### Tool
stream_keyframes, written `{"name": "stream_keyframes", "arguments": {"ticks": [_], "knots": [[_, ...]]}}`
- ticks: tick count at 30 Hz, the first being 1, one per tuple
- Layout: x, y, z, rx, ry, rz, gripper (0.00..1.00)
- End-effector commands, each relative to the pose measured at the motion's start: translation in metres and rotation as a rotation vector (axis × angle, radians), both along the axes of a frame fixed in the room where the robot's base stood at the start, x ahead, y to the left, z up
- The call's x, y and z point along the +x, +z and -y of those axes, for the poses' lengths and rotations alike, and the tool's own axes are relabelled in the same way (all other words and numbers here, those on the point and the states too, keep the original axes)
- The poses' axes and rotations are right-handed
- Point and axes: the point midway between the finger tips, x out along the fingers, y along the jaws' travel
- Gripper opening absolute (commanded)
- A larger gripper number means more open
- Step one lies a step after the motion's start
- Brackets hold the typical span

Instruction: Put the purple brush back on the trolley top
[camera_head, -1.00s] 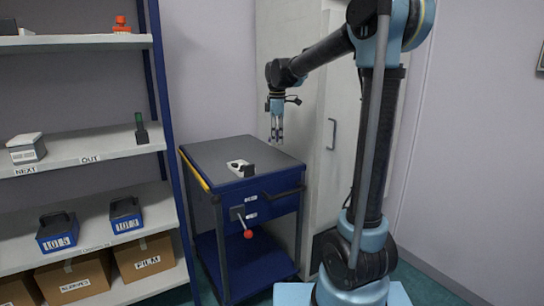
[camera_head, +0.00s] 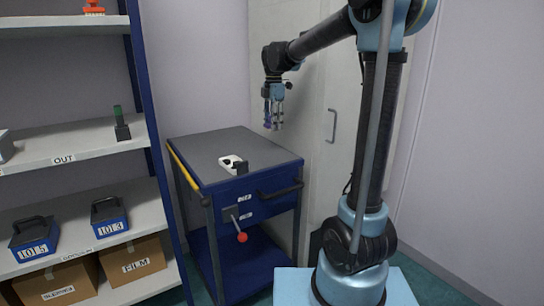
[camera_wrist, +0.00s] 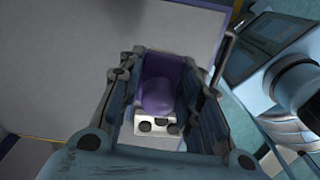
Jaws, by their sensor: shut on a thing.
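The purple brush (camera_wrist: 160,92) is between the fingers of my gripper in the wrist view, with only its rounded purple part showing clearly. My gripper (camera_head: 272,118) is shut on it and points down, above the back right part of the trolley top. A small purple patch shows at the fingertips in the head view. The trolley top (camera_head: 213,150) is a grey flat surface on a blue trolley. It also fills the left of the wrist view (camera_wrist: 60,80). The brush's lower end is hidden.
A white block with dark holes (camera_head: 232,162) and a small dark piece sit on the trolley top's front right part; the block also shows in the wrist view (camera_wrist: 157,127). A red-knobbed lever (camera_head: 241,237) sticks out of the trolley's front. Shelves (camera_head: 85,143) stand left, a pale cabinet (camera_head: 320,150) behind right.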

Motion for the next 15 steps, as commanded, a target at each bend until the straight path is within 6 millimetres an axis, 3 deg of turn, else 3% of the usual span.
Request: {"name": "stream_keyframes", "arguments": {"ticks": [5,15], "knots": [[0.000,-0.004,0.000,0.003,0.069,-0.002,0.00],[0.000,-0.052,0.001,0.003,0.075,-0.002,0.00]]}}
